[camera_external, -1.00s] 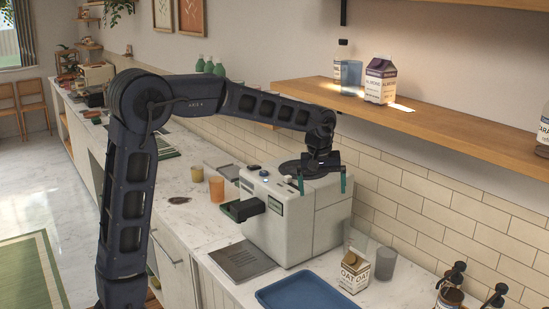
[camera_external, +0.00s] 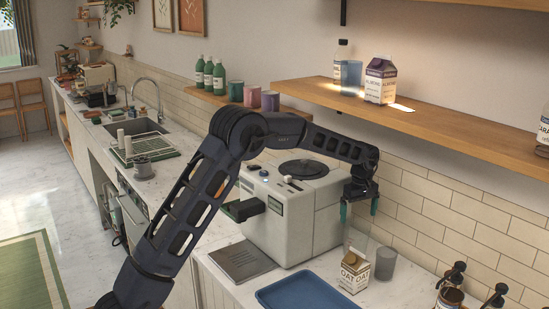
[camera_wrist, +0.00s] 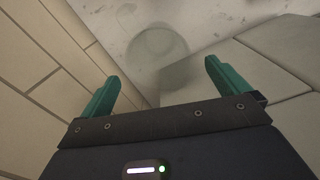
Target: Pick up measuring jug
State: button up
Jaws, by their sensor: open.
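A round, see-through vessel (camera_wrist: 157,52) shows faintly from above on the counter in the wrist view, ahead of and between my fingers. It may be the measuring jug; its handle and markings cannot be made out. In the external view, a grey translucent vessel (camera_external: 386,264) stands beside the oat carton near the tiled wall; I cannot tell for sure that it is the same one. My gripper (camera_external: 359,209) is open and empty, pointing down above the counter, between the coffee machine and the wall. Its two green fingers (camera_wrist: 159,92) are apart and touch nothing visible.
A wooden shelf (camera_external: 440,122) runs along the wall above. Dark-topped bottles (camera_external: 453,285) stand at the lower right.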

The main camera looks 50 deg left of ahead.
aim_at(358, 238)
notch_tip(358, 238, down, 6)
jog(key=shift+r, duration=0.25)
jog(key=shift+w+d+f, duration=0.1)
jog(key=shift+d+f, duration=0.05)
jog(key=shift+f, duration=1.2)
jog(key=shift+d+f, duration=0.1)
jog(key=shift+f, duration=1.25)
jog(key=c, duration=0.8)
jog(key=shift+r, duration=0.15)
